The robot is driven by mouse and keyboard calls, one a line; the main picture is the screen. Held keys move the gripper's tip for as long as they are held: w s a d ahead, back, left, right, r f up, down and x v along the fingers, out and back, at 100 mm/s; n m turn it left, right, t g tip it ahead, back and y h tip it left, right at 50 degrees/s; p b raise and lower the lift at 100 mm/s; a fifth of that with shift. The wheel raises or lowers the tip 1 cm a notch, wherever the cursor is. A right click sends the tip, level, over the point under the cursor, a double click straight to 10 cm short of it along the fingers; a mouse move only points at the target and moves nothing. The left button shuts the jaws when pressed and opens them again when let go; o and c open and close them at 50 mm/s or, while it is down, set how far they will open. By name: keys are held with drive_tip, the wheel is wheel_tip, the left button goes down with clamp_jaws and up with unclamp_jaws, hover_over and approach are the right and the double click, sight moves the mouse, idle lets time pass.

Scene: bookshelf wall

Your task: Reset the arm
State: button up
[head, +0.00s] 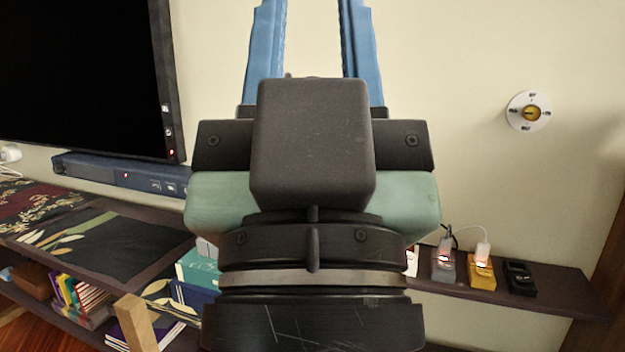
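My gripper (313,15) fills the middle of the head view, close to the camera. Its two blue fingers point up and stand apart, with the cream wall showing between them. Nothing shows between the fingers in the visible part; the fingertips reach the top edge and may be cut off. The black wrist housing and green-grey gripper body hide the middle of the shelf behind them.
A dark television (80,75) and a blue soundbar (120,175) are at left. A dark shelf (553,290) holds grey (443,267), yellow (481,272) and black (520,279) devices. A round dial (530,111) is on the right wall. Books (85,297) sit lower left.

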wheel_tip(320, 180, up, 26)
drive_tip(key=p, duration=2.6)
drive_tip(key=shift+w+f, duration=0.1)
